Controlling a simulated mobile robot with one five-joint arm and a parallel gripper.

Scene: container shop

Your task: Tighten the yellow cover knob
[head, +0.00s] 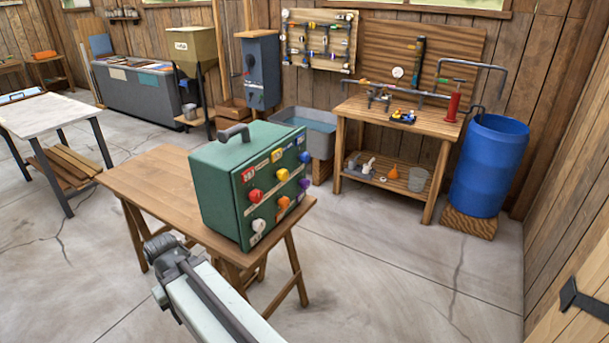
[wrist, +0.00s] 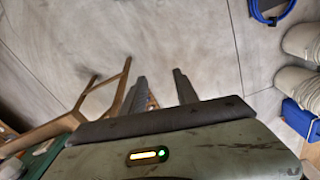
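A green box (head: 222,180) with a grey top handle stands on a small wooden table in the head view. Its right-hand face carries coloured knobs in two rows. No knob shows clearly in the wrist view.
The wooden table (head: 150,185) has bare top left of the box. A workbench (head: 425,122) with pipes, a blue barrel (head: 490,165) and a grey sink (head: 310,140) stand behind. Concrete floor is open to the right. A blue cable (wrist: 268,14) lies on the floor.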

